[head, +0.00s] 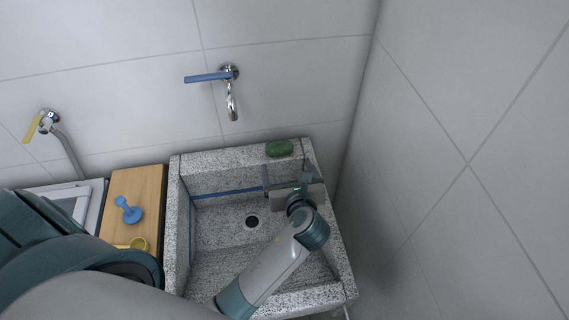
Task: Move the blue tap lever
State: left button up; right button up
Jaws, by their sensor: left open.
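The blue tap lever (207,77) sticks out to the left, nearly level, from a chrome wall tap (232,100) above the sink. The tap's curved spout hangs down below it. My left gripper (287,180) is over the back right part of the sink, below and to the right of the lever. It is open, well apart from the lever, and I see nothing between its fingers. My right gripper is not in view.
The speckled stone sink (175,215) has a drain (251,221) and a blue line along its inner walls. A green object (279,149) lies on its back rim. A wooden board (118,190) with a blue knobbed item (128,209) and a yellow item (138,243) is left. A yellow-levered tap (33,127) is further left.

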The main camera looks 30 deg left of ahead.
aim_at(222, 76)
jog(key=u, duration=1.3)
